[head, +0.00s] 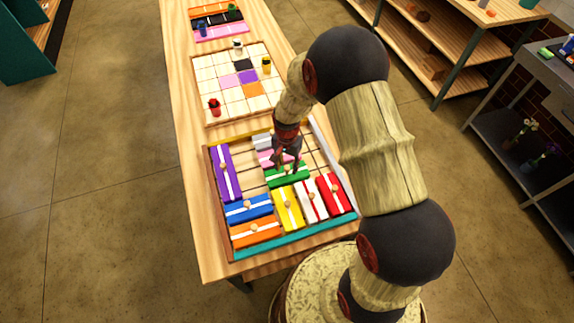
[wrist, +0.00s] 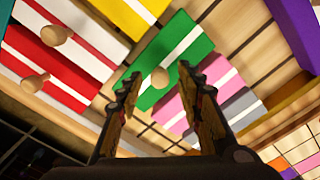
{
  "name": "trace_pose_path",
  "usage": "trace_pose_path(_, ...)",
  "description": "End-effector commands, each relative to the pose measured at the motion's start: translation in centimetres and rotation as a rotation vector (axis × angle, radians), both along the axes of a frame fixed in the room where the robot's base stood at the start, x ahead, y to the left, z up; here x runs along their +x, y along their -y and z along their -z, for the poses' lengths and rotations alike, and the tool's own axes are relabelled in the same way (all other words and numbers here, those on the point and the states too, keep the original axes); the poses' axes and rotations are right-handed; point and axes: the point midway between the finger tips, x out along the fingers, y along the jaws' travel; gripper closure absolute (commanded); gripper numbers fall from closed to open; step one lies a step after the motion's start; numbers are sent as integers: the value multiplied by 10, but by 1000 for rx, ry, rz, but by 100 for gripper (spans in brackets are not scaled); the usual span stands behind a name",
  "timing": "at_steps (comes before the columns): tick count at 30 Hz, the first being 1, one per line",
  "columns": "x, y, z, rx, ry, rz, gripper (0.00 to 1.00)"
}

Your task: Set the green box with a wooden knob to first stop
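The green box (head: 289,177) with a white stripe lies in the sliding-box tray (head: 222,226), right of its middle in the head view. In the wrist view the green box (wrist: 178,48) lies beyond my fingers, and its round wooden knob (wrist: 160,77) shows between the fingertips. My gripper (head: 286,167) points down over this box in the head view. In the wrist view my gripper (wrist: 157,78) is open, with a gap on each side of the knob. I cannot tell how far the tips are above the box.
Purple (head: 227,172), blue (head: 248,208), orange (head: 256,232), yellow (head: 287,208), white (head: 311,200) and red (head: 334,194) boxes crowd around the green one. Pink (wrist: 207,92) and grey (wrist: 236,105) boxes lie beside it. Bare slatted floor (head: 251,178) shows left of green.

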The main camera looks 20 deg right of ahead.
Motion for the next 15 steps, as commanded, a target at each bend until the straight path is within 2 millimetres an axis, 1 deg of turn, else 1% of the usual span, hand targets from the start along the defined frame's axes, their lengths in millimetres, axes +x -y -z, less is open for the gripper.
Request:
trace_pose_path(5,0,0,0,0,0,0,63)
trace_pose_path(15,0,0,0,0,0,0,82)
